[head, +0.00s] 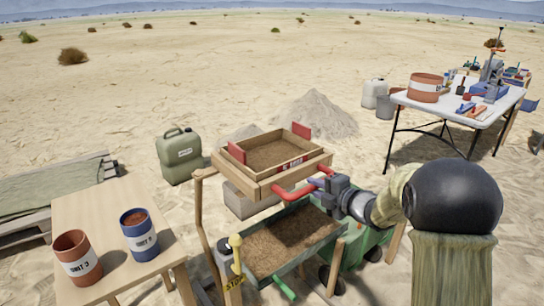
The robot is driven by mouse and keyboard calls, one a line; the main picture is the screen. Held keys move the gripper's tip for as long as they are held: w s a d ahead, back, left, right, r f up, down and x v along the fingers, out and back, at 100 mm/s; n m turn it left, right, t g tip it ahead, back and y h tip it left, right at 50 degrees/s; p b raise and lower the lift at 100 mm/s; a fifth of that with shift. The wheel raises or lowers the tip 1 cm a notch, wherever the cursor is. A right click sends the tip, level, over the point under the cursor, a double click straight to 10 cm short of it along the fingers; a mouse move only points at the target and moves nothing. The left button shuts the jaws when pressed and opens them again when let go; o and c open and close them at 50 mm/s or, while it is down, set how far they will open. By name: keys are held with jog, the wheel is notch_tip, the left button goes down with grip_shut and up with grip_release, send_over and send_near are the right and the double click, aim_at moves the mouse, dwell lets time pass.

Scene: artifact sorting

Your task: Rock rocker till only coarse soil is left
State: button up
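The rocker's wooden sieve box (318,163) sits at the centre, with brown soil (272,154) spread inside it and red plates on its rim. How coarse the soil is cannot be told. A red handle (292,193) sticks out at the box's front right. My gripper (326,192) is at the right end of this handle and seems to touch it. Its fingers are too small and overlapped to show whether they are closed. Below the box, a tray (262,281) holds more brown soil (292,232).
A wooden table (90,205) at left holds a red-brown bucket (77,258) and a blue bucket (140,235). A green canister (180,154) and a sand pile (316,114) stand behind. A white table (460,98) with tools is at right. Open sand lies beyond.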

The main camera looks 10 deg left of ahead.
jog(key=o, duration=0.4)
jog(key=shift+w+f, duration=0.1)
jog(key=shift+f, duration=0.35)
jog(key=shift+r, duration=0.25)
jog(key=v, duration=0.8)
jog(key=shift+r, duration=0.1)
